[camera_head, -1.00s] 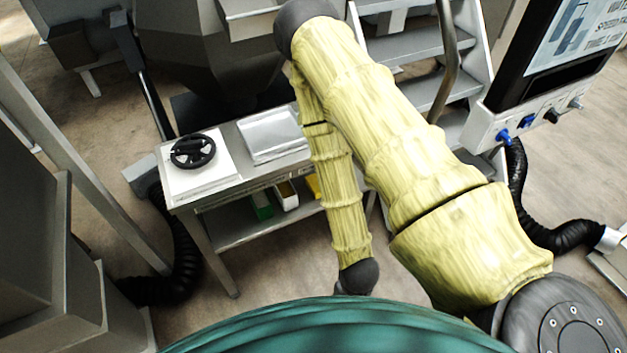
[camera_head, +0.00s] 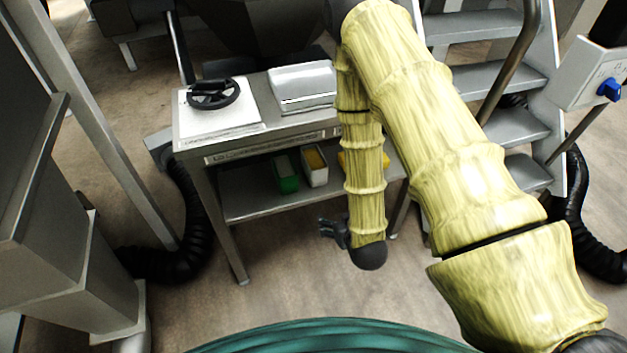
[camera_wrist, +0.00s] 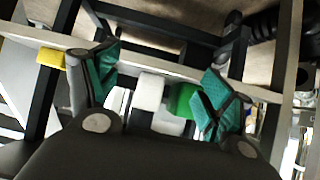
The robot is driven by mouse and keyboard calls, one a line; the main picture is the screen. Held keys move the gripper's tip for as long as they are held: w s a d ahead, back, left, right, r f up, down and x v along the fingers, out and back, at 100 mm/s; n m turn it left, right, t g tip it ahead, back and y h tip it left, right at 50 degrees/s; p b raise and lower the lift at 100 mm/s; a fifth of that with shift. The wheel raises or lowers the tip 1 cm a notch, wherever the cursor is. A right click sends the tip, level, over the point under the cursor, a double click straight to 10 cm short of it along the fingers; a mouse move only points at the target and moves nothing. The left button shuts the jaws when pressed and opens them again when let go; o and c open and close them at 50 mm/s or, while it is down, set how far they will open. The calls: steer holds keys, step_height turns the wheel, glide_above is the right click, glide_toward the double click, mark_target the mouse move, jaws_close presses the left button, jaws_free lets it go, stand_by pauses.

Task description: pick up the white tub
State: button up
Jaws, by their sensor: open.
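The white tub (camera_head: 316,170) stands on the lower shelf of the metal table, between a green tub (camera_head: 287,176) and a yellow thing (camera_head: 349,162) partly behind my arm. Something yellow shows inside it. In the wrist view, the white tub (camera_wrist: 149,92) lies between my two teal-padded fingers, with the green tub (camera_wrist: 181,101) close beside it, nearer the right finger. In the wrist view my gripper (camera_wrist: 160,72) is open with nothing held.
The table's lower shelf (camera_head: 240,203) is under a top (camera_head: 255,137) carrying a white board with a black handwheel (camera_head: 213,94) and a metal box (camera_head: 302,84). Table legs flank the shelf. Black hose (camera_head: 190,215) lies left; metal steps (camera_head: 497,75) stand right. Floor before the table is clear.

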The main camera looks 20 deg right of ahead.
steer(key=w+t+b, duration=0.2)
steer(key=w+b, duration=0.1)
steer(key=w+t+b, duration=0.2)
steer(key=w+b, duration=0.1)
steer(key=b, duration=0.1)
steer(key=w+t+b, duration=0.1)
steer(key=w+b, duration=0.2)
steer(key=shift+w+a+f+t+y, duration=0.1)
steer(key=shift+w+f+t+y, duration=0.1)
steer(key=shift+f+t+y, duration=0.15)
steer(key=w+r+t+b, duration=0.1)
steer(key=b, duration=0.1)
steer(key=shift+w+r+t+b, duration=0.15)
steer(key=shift+w+t+b, duration=0.15)
steer(key=shift+w, duration=0.1)
steer(key=b, duration=0.3)
glide_toward(314, 166)
steer(key=shift+w+a+r, duration=0.25)
steer(key=shift+w+r, duration=0.45)
steer(key=shift+w, duration=0.35)
steer(key=shift+w+a+r, duration=0.2)
steer(key=shift+w+r, duration=0.45)
steer(key=shift+w, duration=0.4)
steer(key=shift+w+a+r, duration=0.25)
steer(key=shift+w+r, duration=0.45)
steer(key=shift+w, duration=0.35)
steer(key=c, duration=1.2)
